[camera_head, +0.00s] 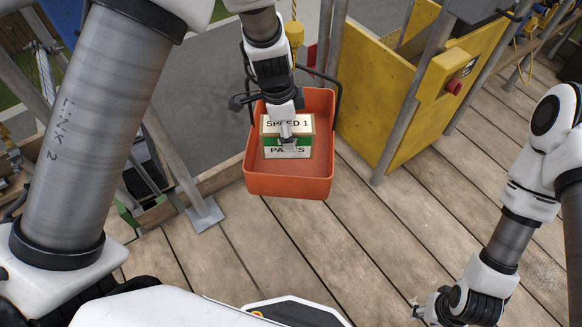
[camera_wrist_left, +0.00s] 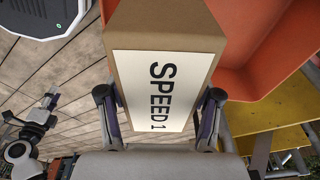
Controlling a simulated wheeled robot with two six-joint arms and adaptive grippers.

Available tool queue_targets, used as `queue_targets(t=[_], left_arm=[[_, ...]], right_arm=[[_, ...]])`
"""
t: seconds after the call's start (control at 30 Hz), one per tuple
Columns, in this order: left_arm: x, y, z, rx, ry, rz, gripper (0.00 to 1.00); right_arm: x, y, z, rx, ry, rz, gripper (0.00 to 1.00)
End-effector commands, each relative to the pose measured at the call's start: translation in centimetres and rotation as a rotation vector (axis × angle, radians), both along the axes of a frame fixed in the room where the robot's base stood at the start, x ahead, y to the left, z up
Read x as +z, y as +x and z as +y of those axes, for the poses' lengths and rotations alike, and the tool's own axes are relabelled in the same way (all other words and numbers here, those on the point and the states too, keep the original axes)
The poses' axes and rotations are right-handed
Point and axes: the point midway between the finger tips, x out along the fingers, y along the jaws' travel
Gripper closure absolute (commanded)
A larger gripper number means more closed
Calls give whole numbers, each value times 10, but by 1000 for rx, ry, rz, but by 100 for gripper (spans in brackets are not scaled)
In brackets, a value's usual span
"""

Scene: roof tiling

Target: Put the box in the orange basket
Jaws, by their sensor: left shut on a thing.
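The basket wall (camera_wrist_left: 262,65) is beside the box in the left wrist view. My right gripper (camera_head: 430,306) is low at the right, away from both; its fingers are unclear.
A yellow panel (camera_head: 385,100) with a red button (camera_head: 454,87) and metal posts stands right of the basket. The basket's dark handle rises around my left wrist. A metal post with a foot plate (camera_head: 206,214) stands at left. The plank floor in front is clear.

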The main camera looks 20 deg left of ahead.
Motion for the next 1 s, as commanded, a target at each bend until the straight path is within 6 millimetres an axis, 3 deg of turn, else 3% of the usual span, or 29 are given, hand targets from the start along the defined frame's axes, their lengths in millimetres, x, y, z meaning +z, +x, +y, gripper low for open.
queue_targets(t=[0.03,0.17,0.3,0.63,1.0], left_arm=[[-15,1,-2,-51,-4,-5,87],[-25,1,-4,-120,-9,-6,87],[-55,0,-4,-122,-8,-5,87],[-107,1,-4,-119,-8,-6,87],[-115,1,-4,-119,-7,-9,87]], right_arm=[[-18,0,0,0,0,-1,60],[-21,1,0,0,0,-1,60],[-23,1,0,0,0,-2,60],[-29,1,0,0,0,-2,60],[-34,1,0,0,0,-1,60]])
